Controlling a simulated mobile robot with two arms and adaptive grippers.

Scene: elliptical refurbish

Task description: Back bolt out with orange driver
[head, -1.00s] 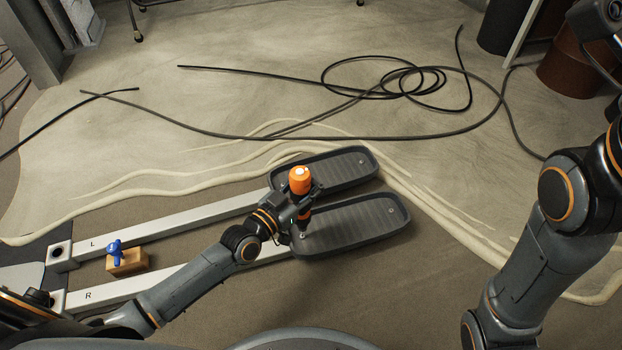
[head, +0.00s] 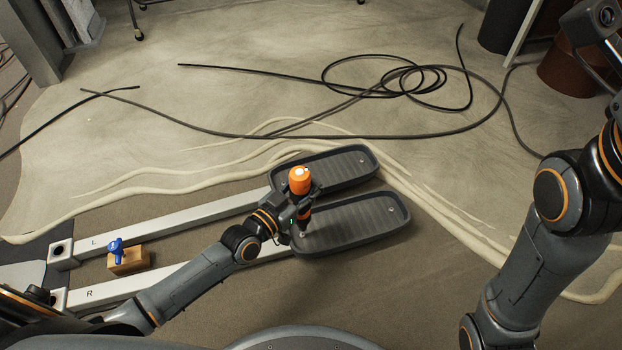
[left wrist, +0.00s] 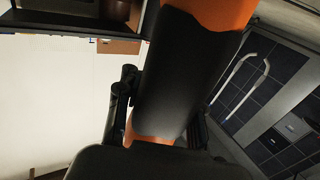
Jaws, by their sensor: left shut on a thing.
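The orange driver (head: 300,180) stands upright in my left gripper (head: 303,203), which is shut around its body. Its lower end is over the near left end of the R pedal (head: 355,226), where a bolt (head: 304,236) shows; I cannot tell whether the tip touches it. In the left wrist view the driver's black and orange body (left wrist: 185,75) fills the middle. The L pedal (head: 335,168) lies behind the driver. Bolts also show at the far ends of both pedals.
Two pale bars marked L (head: 165,222) and R (head: 185,277) carry the pedals. A wooden block with a blue-handled tool (head: 128,261) stands between them. Black cable (head: 400,88) lies loosely on the floor behind. The floor right of the pedals is clear.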

